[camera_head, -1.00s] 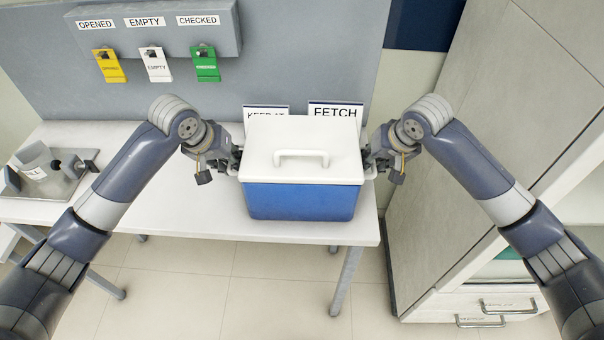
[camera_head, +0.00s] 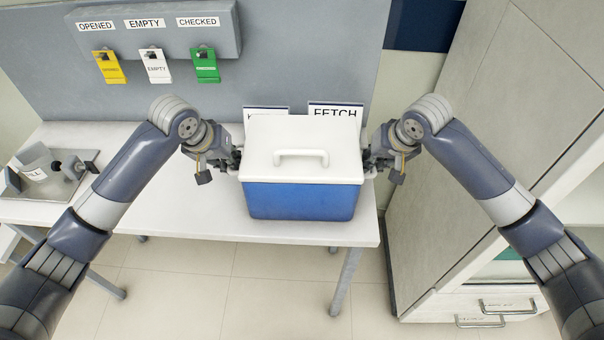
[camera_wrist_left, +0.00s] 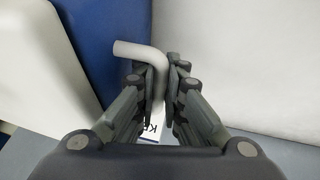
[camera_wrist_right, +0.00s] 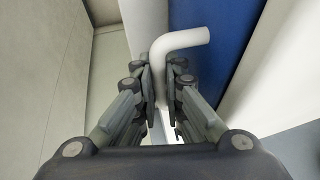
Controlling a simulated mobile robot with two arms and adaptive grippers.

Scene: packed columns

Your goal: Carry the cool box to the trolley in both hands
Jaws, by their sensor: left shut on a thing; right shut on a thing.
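The cool box (camera_head: 300,200) has a blue body and a white lid with a white top handle. It is at the right end of the white table (camera_head: 190,215); whether it touches the top cannot be told. My left gripper (camera_head: 234,160) is shut on the white side handle (camera_wrist_left: 155,65) at the box's left. My right gripper (camera_head: 370,160) is shut on the white side handle (camera_wrist_right: 165,60) at its right. Both wrist views show the fingers on either side of a bent white bar. No trolley is recognisable.
A sign reading FETCH (camera_head: 335,111) and a partly hidden sign stand behind the box. Yellow, white and green tags (camera_head: 205,65) hang on the back panel. A metal tray (camera_head: 45,180) lies at the left. A tall cabinet (camera_head: 490,120) stands close on the right.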

